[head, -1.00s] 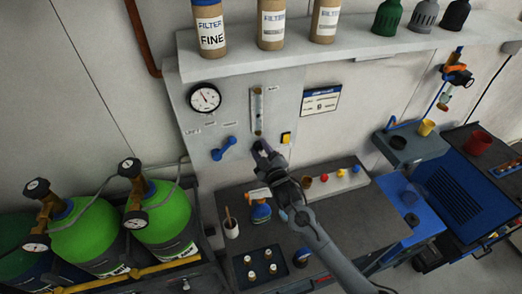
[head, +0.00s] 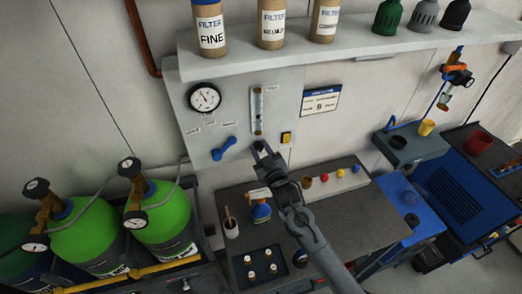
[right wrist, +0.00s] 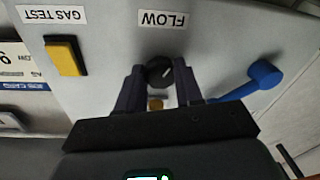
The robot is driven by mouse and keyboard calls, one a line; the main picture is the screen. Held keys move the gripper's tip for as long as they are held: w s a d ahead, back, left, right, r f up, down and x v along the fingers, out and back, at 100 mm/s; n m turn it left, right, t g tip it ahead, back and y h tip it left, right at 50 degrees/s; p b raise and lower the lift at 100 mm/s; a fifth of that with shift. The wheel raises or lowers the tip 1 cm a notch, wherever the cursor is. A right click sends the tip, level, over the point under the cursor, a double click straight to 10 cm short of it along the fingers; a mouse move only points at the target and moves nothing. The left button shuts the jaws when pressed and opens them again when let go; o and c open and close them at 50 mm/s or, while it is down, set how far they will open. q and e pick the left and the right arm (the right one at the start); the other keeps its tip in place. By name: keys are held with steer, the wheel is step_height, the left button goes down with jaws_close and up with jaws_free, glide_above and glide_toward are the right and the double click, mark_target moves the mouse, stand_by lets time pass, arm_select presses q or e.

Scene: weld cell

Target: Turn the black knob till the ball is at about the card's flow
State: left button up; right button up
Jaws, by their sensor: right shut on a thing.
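The black knob (right wrist: 158,71) sits on the grey panel (head: 185,125), by the FLOW label in the right wrist view. My right gripper (right wrist: 160,78) has its fingers on both sides of the knob and is shut on it. In the head view the right gripper (head: 261,150) is just below the flow tube (head: 257,110) and covers the knob. The ball in the tube is too small to make out. The card (head: 320,99) hangs right of the tube; its figures are not clearly legible. My left gripper is not in view.
A blue lever (head: 224,148) and a round gauge (head: 204,97) are left of the tube. A yellow button (head: 286,138) is close to the right of the gripper.

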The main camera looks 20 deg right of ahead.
steer(key=shift+m, duration=0.6)
steer(key=o, duration=1)
steer(key=shift+s+f, duration=0.1)
steer(key=shift+s, duration=0.4)
steer(key=s, duration=0.5)
steer(key=s+b, duration=0.1)
steer(key=s, duration=0.4)
steer(key=shift+d+f, duration=0.15)
steer(key=shift+f, duration=0.05)
